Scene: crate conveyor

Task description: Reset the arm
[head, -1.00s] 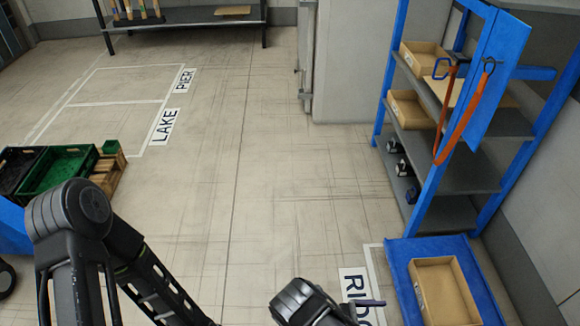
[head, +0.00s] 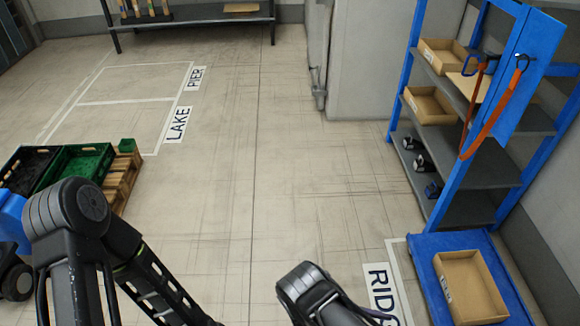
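My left arm (head: 85,235) comes in from the lower left and bends down out of the bottom edge. My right arm (head: 312,297) shows only as a dark link at the bottom centre. Both grippers are below the frame, so I cannot see whether they are open or hold anything.
Green and black crates (head: 78,165) on a wooden pallet (head: 122,182) stand at the left. A blue shelf (head: 447,205) with cardboard trays and an orange strap (head: 492,115) stands at the right. A blue cart (head: 430,255) bears a cardboard box (head: 470,287). The middle floor is clear.

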